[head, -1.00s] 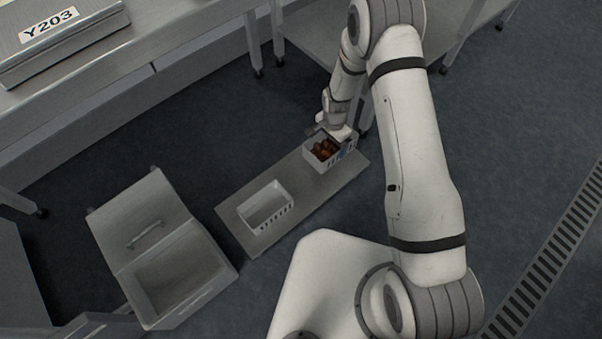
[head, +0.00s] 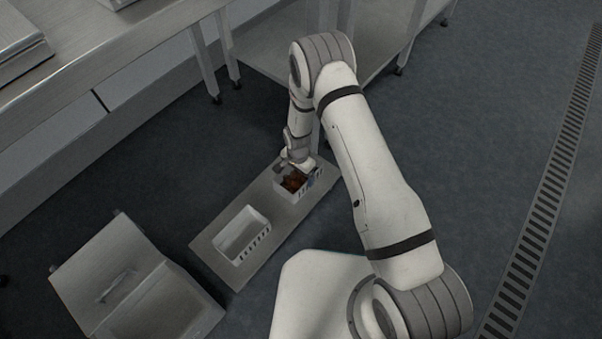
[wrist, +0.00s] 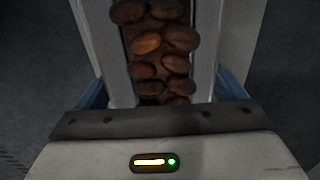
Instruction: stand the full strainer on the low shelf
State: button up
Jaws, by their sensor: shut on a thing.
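The full strainer (head: 289,197) is a white slotted basket with brown dates in it, over the far end of a flat grey board. My gripper (head: 302,172) is shut on it at its far right side. Whether its base touches the board cannot be told. In the wrist view the strainer's pale walls (wrist: 204,48) rise on both sides of several glossy dates (wrist: 150,45), with blue finger parts at either side. A low metal shelf (head: 385,35) between table legs shows at the top, partly behind my arm.
A second white strainer (head: 241,236), empty, stands on the grey board (head: 268,245) at its near part. An open metal bin (head: 170,310) with a handled lid is at lower left. A steel counter (head: 120,55) runs along the upper left. Floor is clear right of my arm, up to a drain grate (head: 545,200).

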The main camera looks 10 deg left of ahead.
jog(key=shift+f, duration=0.15)
jog(key=o, duration=1)
notch_tip(320, 180, up, 12)
jog(key=p, duration=0.5)
notch_tip(320, 180, up, 14)
jog(key=n, duration=0.1)
send_over(298, 175)
jog(key=w+d, duration=0.1)
jog(key=d, duration=0.5)
jog(key=s+d+r+n, duration=0.2)
jog(key=s+d+r, duration=0.2)
jog(key=d+r, duration=0.5)
jog(key=s+d+r+n, duration=0.1)
jog(key=s+d+r, duration=0.4)
jog(key=s+r, duration=0.2)
jog(key=s+d+r+n+t, duration=0.1)
jog(key=s+d+r+n, duration=0.1)
jog(key=s+d+r, duration=0.3)
jog(key=s+r, duration=0.3)
jog(key=s, duration=0.2)
jog(key=shift+d+r, duration=0.15)
jog(key=shift+r, duration=0.05)
